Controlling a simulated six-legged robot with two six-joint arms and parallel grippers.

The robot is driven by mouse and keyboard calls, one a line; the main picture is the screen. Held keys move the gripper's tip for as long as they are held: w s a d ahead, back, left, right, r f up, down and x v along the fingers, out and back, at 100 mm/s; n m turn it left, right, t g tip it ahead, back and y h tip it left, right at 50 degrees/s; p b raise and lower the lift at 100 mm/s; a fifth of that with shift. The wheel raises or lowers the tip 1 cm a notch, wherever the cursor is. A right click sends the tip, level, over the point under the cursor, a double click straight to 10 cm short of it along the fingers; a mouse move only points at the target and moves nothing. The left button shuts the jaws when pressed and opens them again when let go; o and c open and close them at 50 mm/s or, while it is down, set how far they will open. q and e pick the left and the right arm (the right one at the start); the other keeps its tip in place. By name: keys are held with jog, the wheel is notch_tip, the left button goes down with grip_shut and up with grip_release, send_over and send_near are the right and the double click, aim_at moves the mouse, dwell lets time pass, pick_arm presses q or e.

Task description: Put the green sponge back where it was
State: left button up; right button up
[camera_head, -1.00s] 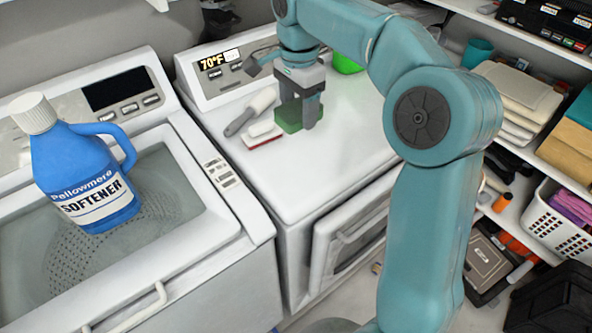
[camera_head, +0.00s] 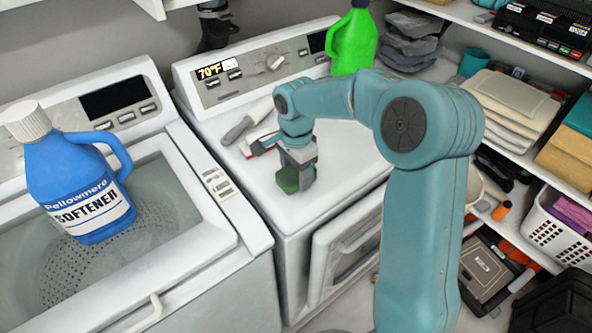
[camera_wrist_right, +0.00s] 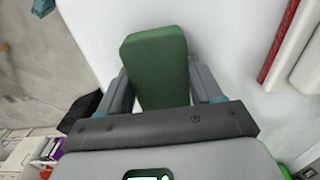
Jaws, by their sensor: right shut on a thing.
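The green sponge (camera_head: 287,181) is in my right gripper (camera_head: 298,178), over the front part of the white dryer top (camera_head: 340,150). I cannot tell whether it touches the surface. The right wrist view shows the sponge (camera_wrist_right: 157,66) upright between the two grey fingers of the right gripper (camera_wrist_right: 160,88). The gripper is shut on it. My left gripper is not in view.
A grey-handled brush (camera_head: 237,131) and a red-and-white brush (camera_head: 253,146) lie behind my gripper. A green bottle (camera_head: 354,42) stands at the dryer's back. A blue softener bottle (camera_head: 85,185) stands at the washer on the left. Shelves are at right.

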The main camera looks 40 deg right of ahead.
aim_at(297, 172)
jog(key=shift+s, duration=0.1)
jog(key=o, duration=0.5)
jog(key=shift+f, duration=0.15)
jog(key=o, duration=0.4)
jog(key=shift+o, duration=0.2)
jog(key=shift+r, duration=0.3)
notch_tip(297, 172, up, 12)
jog(key=shift+f, duration=0.1)
